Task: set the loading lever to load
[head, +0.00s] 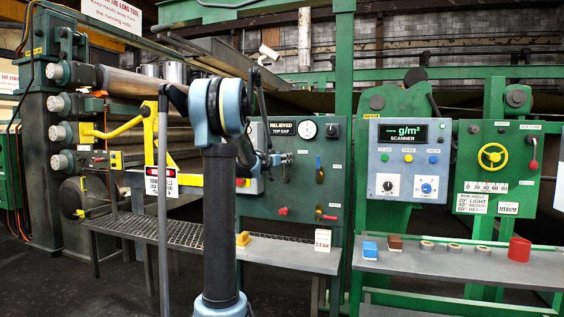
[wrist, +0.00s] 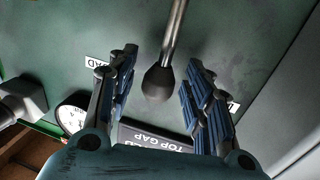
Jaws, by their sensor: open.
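The loading lever (wrist: 172,45) is a metal rod with a dark rounded knob (wrist: 159,83). In the wrist view, which is upside down, the knob is between my gripper's two blue-padded fingers (wrist: 160,72), with visible space on both sides. My gripper is open. A partly covered white label ending in "AD" (wrist: 97,62) is by the left finger, and another, mostly hidden label (wrist: 234,106) is by the right finger. In the head view my gripper (head: 284,159) is at the green panel, just below the "RELIEVED / TOP GAP" display (head: 282,128). I cannot make out the lever there.
A round gauge (head: 307,129) and small coloured handles sit on the same green panel (head: 335,160). A scanner box (head: 408,160) stands to the right.

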